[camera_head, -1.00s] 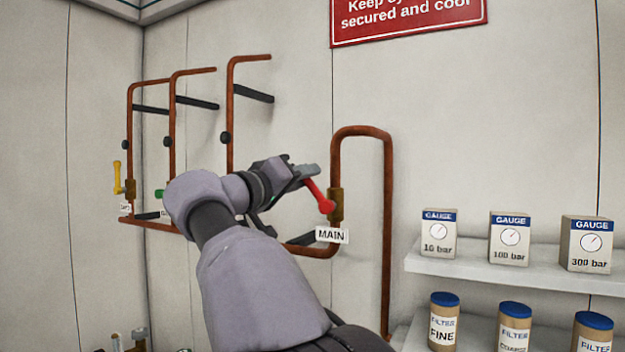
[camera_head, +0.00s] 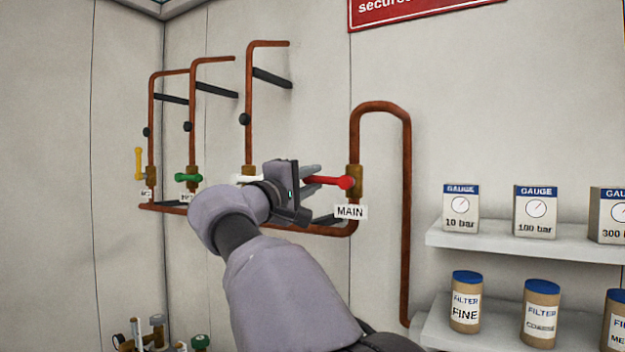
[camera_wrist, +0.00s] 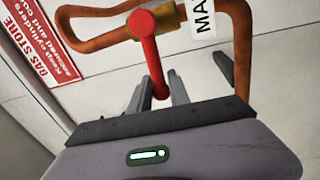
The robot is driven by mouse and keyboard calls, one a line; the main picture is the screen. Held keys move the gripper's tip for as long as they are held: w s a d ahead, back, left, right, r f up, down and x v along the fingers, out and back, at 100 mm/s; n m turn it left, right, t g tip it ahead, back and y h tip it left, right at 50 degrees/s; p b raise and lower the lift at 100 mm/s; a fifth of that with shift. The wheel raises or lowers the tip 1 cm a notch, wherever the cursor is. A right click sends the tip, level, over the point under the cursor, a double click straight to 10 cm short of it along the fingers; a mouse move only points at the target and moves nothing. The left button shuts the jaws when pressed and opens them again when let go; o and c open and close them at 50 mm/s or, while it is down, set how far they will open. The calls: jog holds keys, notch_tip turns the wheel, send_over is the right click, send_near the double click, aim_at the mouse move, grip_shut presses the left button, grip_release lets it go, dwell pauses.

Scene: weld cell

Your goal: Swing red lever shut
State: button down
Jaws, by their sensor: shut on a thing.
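The red lever (camera_head: 328,181) sits on the brass valve (camera_head: 355,181) above the MAIN label (camera_head: 350,212). It points left, about level, across the upright copper pipe. My gripper (camera_head: 313,179) comes from the left and is shut on the lever's outer end. In the wrist view the red lever (camera_wrist: 149,52) runs from the brass valve (camera_wrist: 166,20) down between the two grey fingers of my gripper (camera_wrist: 158,90). The lever's tip is partly hidden by the fingers.
Yellow (camera_head: 139,163), green (camera_head: 188,177) and white (camera_head: 247,179) levers sit on pipes to the left, the white one close behind my wrist. Shelves with gauge boxes (camera_head: 461,208) and filters (camera_head: 466,302) stand right. The copper pipe (camera_head: 406,220) loops beside the valve.

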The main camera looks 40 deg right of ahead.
jog(key=shift+f+n, duration=0.35)
jog(key=shift+n, duration=0.15)
jog(key=c, duration=1.4)
grip_release()
jog(key=shift+a, duration=0.1)
jog(key=b+v, duration=0.2)
jog(key=v, duration=0.6)
jog(key=b+v, duration=0.2)
jog(key=v, duration=0.7)
jog(key=shift+s, duration=0.25)
